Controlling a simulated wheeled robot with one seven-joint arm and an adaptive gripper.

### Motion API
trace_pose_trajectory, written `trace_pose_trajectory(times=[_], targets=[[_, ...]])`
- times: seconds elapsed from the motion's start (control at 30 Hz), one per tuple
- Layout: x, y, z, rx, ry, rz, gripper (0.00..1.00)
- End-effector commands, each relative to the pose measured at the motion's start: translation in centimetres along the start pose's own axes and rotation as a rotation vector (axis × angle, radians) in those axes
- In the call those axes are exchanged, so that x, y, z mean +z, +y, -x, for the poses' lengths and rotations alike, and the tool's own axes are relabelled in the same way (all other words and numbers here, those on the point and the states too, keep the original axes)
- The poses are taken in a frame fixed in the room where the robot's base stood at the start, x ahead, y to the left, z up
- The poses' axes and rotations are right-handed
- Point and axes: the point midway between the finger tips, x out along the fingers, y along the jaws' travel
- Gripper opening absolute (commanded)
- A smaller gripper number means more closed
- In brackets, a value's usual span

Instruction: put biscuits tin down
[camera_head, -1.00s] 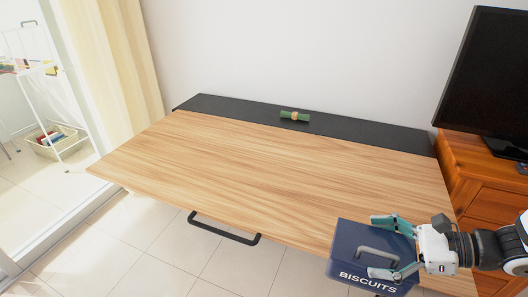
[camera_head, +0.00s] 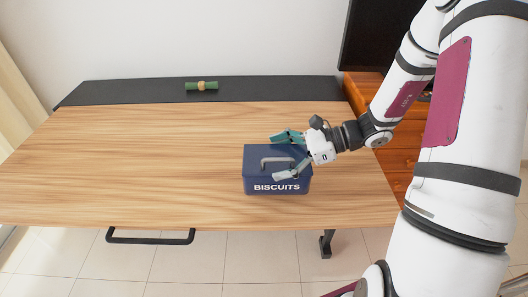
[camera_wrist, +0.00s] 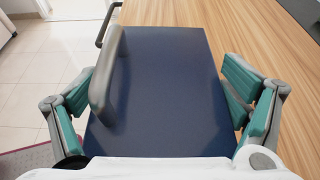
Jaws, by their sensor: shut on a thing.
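The biscuits tin (camera_head: 262,186) is a dark blue box with a grey lid handle and white "BISCUITS" lettering. It is upright over the front right part of the wooden tabletop (camera_head: 130,150); I cannot tell whether its base touches the wood. My gripper (camera_head: 284,155) comes from the right, one teal finger at the tin's back and one at its front. In the wrist view the tin's lid (camera_wrist: 165,90) lies between the two spread fingers, with the handle left of its middle. The tin's base is hidden there.
A green roll with a tan band (camera_head: 202,86) lies on the black strip (camera_head: 130,92) along the table's back. A wooden cabinet (camera_head: 398,150) with a dark screen (camera_head: 375,35) stands at the right. The tabletop's left and middle are clear.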

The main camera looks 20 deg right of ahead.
Motion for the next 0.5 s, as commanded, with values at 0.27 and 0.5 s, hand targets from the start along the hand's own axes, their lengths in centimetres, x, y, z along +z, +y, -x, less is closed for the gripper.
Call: trace_pose_trajectory(times=[0.27, 0.5], targets=[[0.3, -4.7, -2.3, 0.000, -0.001, 0.002, 0.30], [0.4, -6.0, -2.9, 0.000, -0.001, 0.001, 0.30]])
